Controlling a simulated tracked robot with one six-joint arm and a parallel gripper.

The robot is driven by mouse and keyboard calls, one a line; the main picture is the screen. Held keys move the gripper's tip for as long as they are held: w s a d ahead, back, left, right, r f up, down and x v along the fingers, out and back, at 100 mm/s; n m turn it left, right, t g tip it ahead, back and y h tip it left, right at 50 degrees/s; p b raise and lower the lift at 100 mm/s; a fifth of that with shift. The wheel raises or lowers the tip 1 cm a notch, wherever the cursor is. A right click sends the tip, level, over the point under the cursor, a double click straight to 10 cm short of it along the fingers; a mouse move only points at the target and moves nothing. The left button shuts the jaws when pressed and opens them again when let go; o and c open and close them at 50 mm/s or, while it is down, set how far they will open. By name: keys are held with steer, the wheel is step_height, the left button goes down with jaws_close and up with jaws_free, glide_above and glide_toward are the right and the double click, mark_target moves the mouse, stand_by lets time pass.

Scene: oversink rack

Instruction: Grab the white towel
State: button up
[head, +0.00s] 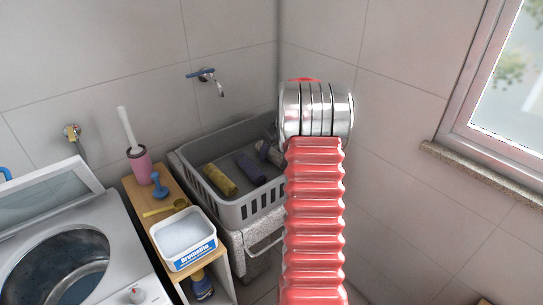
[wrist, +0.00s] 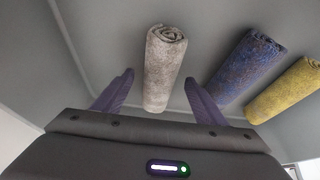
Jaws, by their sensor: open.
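The white towel (wrist: 163,70) is a rolled, greyish-white towel lying in the basket in the wrist view. My gripper (wrist: 160,88) is open, with one dark finger on each side of the towel's lower part in the picture. I cannot tell how far the fingertips are above it, and no contact shows. In the head view part of the pale roll (head: 263,150) shows beside my arm, which hides the rest and the gripper.
The grey basket (head: 232,213) also holds a purple-blue rolled towel (wrist: 246,65) and a yellow one (wrist: 285,90). Left of it, a wooden shelf (head: 152,207) bears a white tub (head: 183,240). A tap (head: 208,77) is on the wall above. A window sill (head: 480,170) is at right.

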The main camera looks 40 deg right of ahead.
mark_target(273, 151)
steer(key=shift+c, duration=0.6)
steer(key=c, duration=1)
step_height(273, 151, up, 10)
steer(key=shift+r, duration=0.1)
steer(key=shift+c, duration=0.2)
